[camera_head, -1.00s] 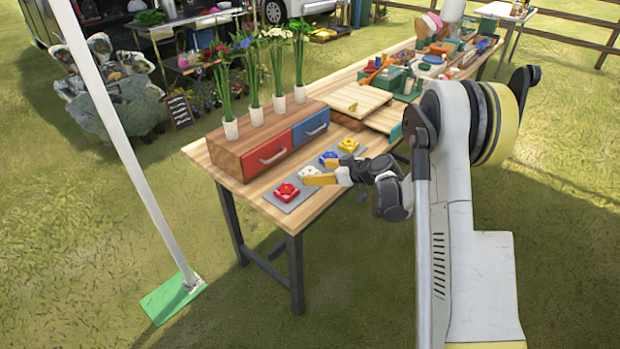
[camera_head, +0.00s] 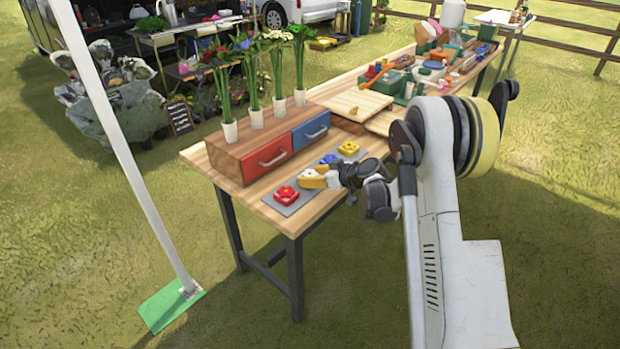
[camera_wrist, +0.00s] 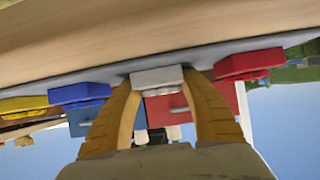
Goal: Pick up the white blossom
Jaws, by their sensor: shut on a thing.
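The white blossom (camera_wrist: 157,80) is a small white block-like piece, seen between the yellow fingers of my gripper (camera_wrist: 160,85) in the wrist view. In the head view, my gripper (camera_head: 316,177) is at the grey strip (camera_head: 294,208) at the table's front edge, and only a bit of the white blossom (camera_head: 306,173) shows beside the fingers. The fingers are shut on it from both sides. The blossom appears still at the strip's level. The red blossom (camera_head: 286,194) sits on one side of it. The blue blossom (camera_head: 330,159) and yellow blossom (camera_head: 348,148) are on the other side.
A wooden box with a red drawer (camera_head: 265,161) and a blue drawer (camera_head: 310,131) stands behind the strip. Vases with flowers (camera_head: 256,117) stand on it. Wooden boards (camera_head: 357,103) and a cluttered table section lie further right. A white pole (camera_head: 120,150) stands at left.

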